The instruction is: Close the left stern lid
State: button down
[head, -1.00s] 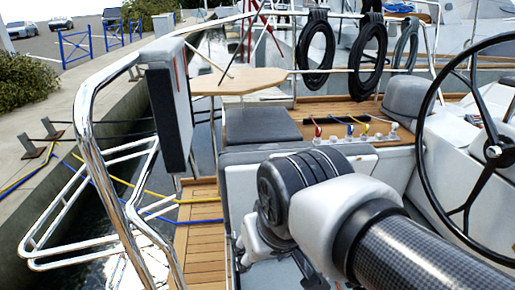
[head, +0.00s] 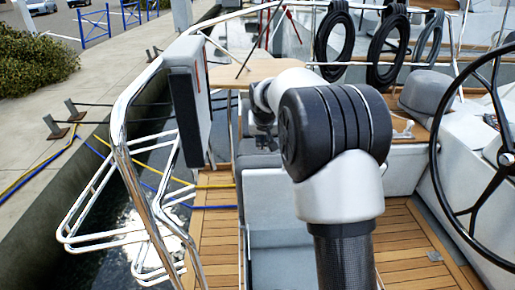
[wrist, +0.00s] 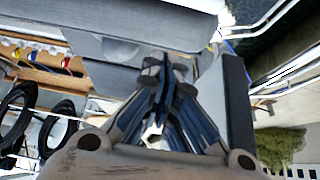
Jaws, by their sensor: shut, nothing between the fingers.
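The left stern lid seems to be the grey-topped seat panel in the wrist view (wrist: 110,52). In the head view my arm hides most of that seat area, and I cannot tell how far the lid stands open. My gripper (wrist: 168,68) is shut and empty, its fingertips in front of the grey panel in the wrist view; whether they touch it is unclear. In the head view my gripper (head: 264,134) is small, partly hidden behind my arm, over the stern seat area.
A padded upright panel (head: 187,105) hangs on the steel rail (head: 122,130) close left of my gripper. Coiled black hoses (head: 333,46) hang behind. The steering wheel (head: 440,150) is at right. Teak floor (head: 408,235) is clear at lower right.

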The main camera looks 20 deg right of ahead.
aim_at(261, 164)
jog(key=b+x, duration=0.1)
jog(key=x, duration=0.8)
jog(key=shift+f+b, duration=0.35)
jog(key=shift+f, duration=0.05)
jog(key=s, duration=0.1)
jog(key=s+a+b, duration=0.1)
jog(key=s, duration=0.1)
jog(key=shift+s+f, duration=0.1)
jog(key=shift+f, duration=0.05)
jog(key=shift+s+f, duration=0.1)
jog(key=shift+s, duration=0.1)
jog(key=shift+f, duration=0.1)
